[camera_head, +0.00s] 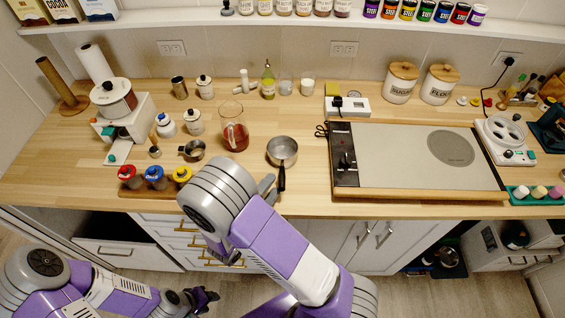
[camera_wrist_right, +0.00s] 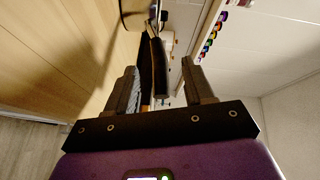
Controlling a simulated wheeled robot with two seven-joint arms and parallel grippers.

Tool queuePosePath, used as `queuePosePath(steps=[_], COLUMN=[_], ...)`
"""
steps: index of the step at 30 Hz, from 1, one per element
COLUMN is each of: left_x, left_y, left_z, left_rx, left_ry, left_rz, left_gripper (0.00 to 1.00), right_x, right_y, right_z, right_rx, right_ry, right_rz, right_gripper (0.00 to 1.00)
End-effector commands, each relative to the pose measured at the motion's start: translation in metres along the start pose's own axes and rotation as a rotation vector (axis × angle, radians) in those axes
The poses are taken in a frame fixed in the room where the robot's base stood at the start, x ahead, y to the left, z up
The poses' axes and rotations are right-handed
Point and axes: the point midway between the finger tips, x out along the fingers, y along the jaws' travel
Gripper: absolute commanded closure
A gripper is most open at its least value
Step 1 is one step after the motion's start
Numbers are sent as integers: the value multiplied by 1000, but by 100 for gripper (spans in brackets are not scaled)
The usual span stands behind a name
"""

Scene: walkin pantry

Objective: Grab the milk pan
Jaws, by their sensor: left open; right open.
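The milk pan (camera_head: 282,150) is a small metal saucepan on the wooden counter, left of the cooktop, with its black handle pointing toward the front edge. My right gripper (camera_head: 271,186) is beside the handle in the head view, partly hidden by my own arm. In the right wrist view my right gripper (camera_wrist_right: 158,68) is open, and the dark handle of the milk pan (camera_wrist_right: 159,62) shows between and beyond its fingers; I see no clear contact. My left gripper (camera_head: 204,298) is open and empty, low in front of the cabinets.
The cooktop (camera_head: 408,158) is right of the pan. A glass jug (camera_head: 235,136) and a small metal cup (camera_head: 192,150) stand to its left. Jars with red, blue and yellow lids (camera_head: 155,177) line the front left. Cabinet doors and drawers are below the counter.

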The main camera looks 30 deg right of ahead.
Motion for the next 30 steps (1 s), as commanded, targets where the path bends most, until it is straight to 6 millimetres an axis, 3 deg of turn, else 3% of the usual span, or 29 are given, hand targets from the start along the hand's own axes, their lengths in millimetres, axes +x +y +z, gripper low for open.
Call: queuePosePath(steps=[12, 21, 30], left_x=[9, 9, 9], left_y=[-3, -3, -3], left_z=[0, 0, 0], left_rx=[1, 0, 0], left_ry=[0, 0, 0], left_rz=[0, 0, 0], left_gripper=[57, 57, 57], right_x=[55, 58, 58], right_y=[4, 4, 4], right_z=[-3, -3, -3], right_rx=[1, 0, -1], right_ry=[5, 1, 2], right_rz=[3, 3, 3], right_gripper=[47, 49, 95])
